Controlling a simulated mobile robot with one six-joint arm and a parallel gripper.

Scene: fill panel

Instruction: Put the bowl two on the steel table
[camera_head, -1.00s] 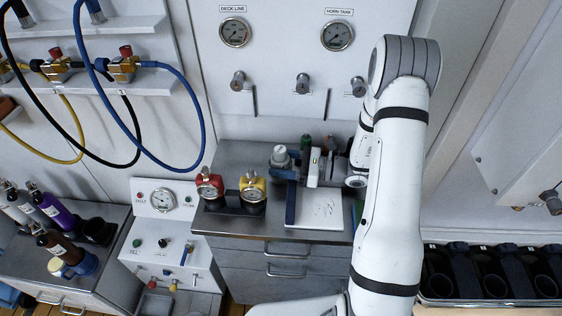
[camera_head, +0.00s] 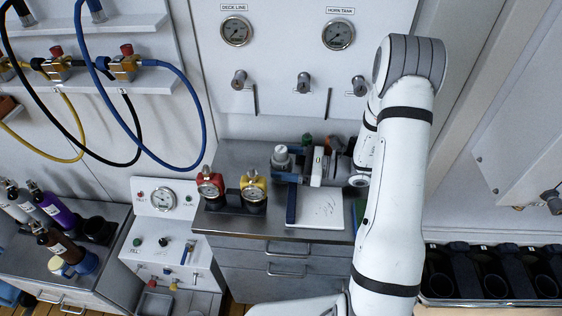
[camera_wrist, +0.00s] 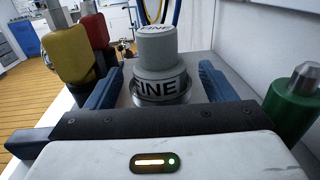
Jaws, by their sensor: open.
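A pale grey, stepped round container (camera_wrist: 158,75) marked "FINE" stands upright between the blue fingers of my gripper (camera_wrist: 160,88) in the wrist view. The fingers are open on both sides of it, with gaps visible. In the head view the container (camera_head: 281,157) stands on the steel table (camera_head: 238,154), at the left end of my gripper (camera_head: 291,160). Its lower part is partly hidden by the gripper. No mark reading "two" shows, so I cannot tell whether this is bowl two.
Red (camera_head: 209,184) and yellow (camera_head: 253,188) gauged units stand left of the gripper. A green cylinder (camera_wrist: 294,100) stands close to the right finger. A white board (camera_head: 322,208) lies in front. A black rack with dark cups (camera_head: 495,284) is at lower right.

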